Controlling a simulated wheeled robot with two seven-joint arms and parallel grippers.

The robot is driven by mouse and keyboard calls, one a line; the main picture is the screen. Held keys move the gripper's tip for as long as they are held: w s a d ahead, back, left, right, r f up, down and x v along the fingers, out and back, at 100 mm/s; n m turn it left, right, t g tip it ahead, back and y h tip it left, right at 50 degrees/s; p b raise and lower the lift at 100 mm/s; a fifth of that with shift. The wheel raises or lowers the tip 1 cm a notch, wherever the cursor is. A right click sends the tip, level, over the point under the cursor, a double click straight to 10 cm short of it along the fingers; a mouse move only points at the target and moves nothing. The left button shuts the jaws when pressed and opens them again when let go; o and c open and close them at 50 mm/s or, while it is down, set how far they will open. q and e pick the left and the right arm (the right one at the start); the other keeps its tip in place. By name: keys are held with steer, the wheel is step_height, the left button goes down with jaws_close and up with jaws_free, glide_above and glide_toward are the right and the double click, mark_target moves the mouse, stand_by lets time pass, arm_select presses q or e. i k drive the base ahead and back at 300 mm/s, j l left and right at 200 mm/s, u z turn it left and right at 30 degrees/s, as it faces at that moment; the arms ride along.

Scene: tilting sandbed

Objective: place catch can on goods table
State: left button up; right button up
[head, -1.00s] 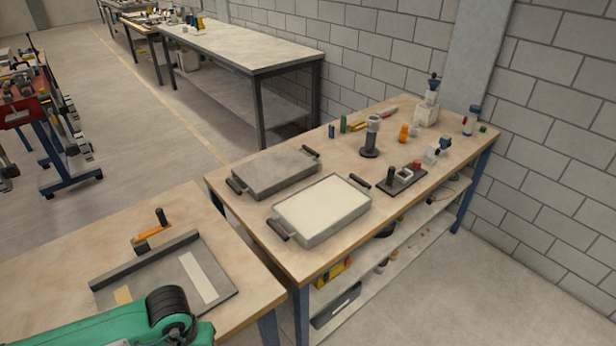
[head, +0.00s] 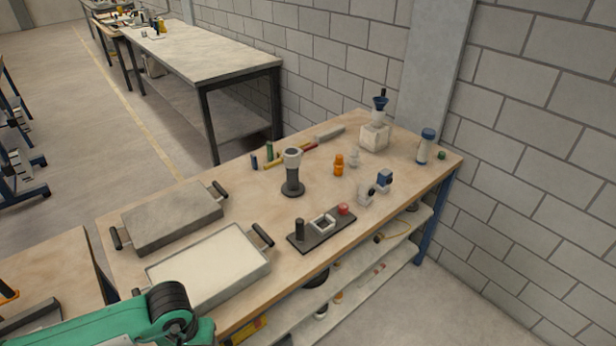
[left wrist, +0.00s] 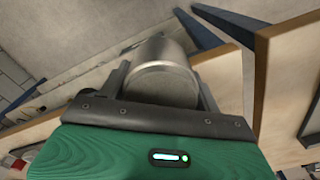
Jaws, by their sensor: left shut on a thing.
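In the left wrist view my left gripper (left wrist: 161,84) is shut on a grey metal can (left wrist: 162,60), the catch can, with a finger on either side of it. In the head view only my green left arm shows at the bottom left; its fingers and the can are out of sight. A wooden-topped table (head: 230,262) with blue legs stands ahead. A long grey-topped table (head: 215,60) stands further back along the wall. No label shows which one is the goods table. My right gripper is not in view.
On the wooden table are a grey lidded tray (head: 172,215), a pale-filled tray (head: 208,268), a dark stand (head: 292,180), a black fixture plate (head: 325,232) and several small items. Bare wood shows between them. Another wooden table's corner (head: 60,270) is at left.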

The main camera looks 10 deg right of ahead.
mark_target(398, 175)
steer(key=i+l, duration=0.15)
steer(key=l, duration=0.2)
steer(key=i+l, duration=0.2)
steer(key=l, duration=0.15)
steer(key=i+l, duration=0.15)
steer(key=l, duration=0.25)
steer(key=i+l, duration=0.15)
steer(key=l, duration=0.2)
steer(key=i+l, duration=0.15)
steer(key=l, duration=0.2)
